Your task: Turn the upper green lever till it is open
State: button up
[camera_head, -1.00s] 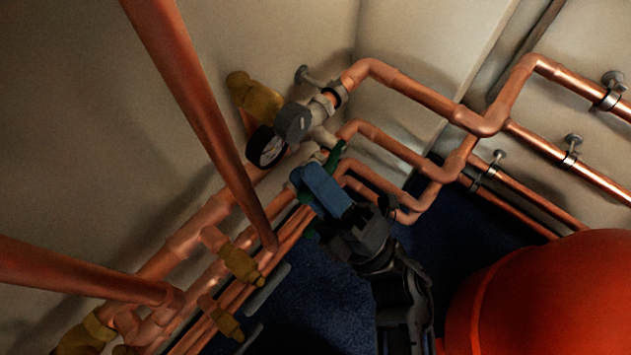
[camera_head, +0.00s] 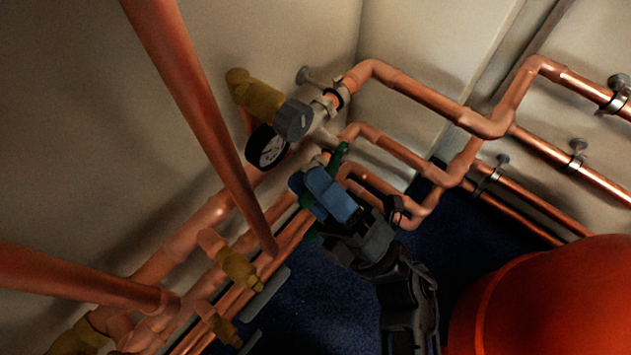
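The upper green lever (camera_head: 340,155) shows as a short green piece on the copper pipes, just above and right of my gripper's blue fingers. Most of it is hidden behind them. My gripper (camera_head: 312,188) reaches in from the lower right, its blue fingertips up against the pipework by the lever. I cannot tell whether the fingers touch or grip the lever. Another green piece (camera_head: 308,235) shows below and left of the fingers, partly hidden; it may be a lower lever.
A pressure gauge (camera_head: 266,147) and a grey knob (camera_head: 293,121) sit just above left of my gripper. A thick copper pipe (camera_head: 195,110) crosses in front at left. Brass valves (camera_head: 239,269) are at lower left. A red tank (camera_head: 560,300) stands at lower right.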

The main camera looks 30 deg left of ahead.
jog(key=p+v, duration=0.1)
jog(key=v, duration=0.6)
jog(key=shift+d+f, duration=0.25)
jog(key=shift+d, duration=0.1)
jog(key=shift+s, duration=0.1)
jog(key=s+d+r+m+t+h, duration=0.1)
jog(key=s+d+m+t+h, duration=0.3)
jog(key=d+m+t+h, duration=0.65)
jog(key=s+d+r+m+t+h, duration=0.1)
jog(key=s+d+m+t+h, duration=0.45)
jog(key=m, duration=0.75)
jog(key=s+d+r+m+g+h, duration=0.4)
jog(key=s+d+m+h, duration=0.4)
jog(key=d+m, duration=0.25)
notch_tip(320, 180, up, 31)
jog(key=p, duration=3.1)
jog(key=shift+s+d+r+h, duration=0.15)
jog(key=shift+s+h, duration=0.15)
jog(key=shift+s, duration=0.15)
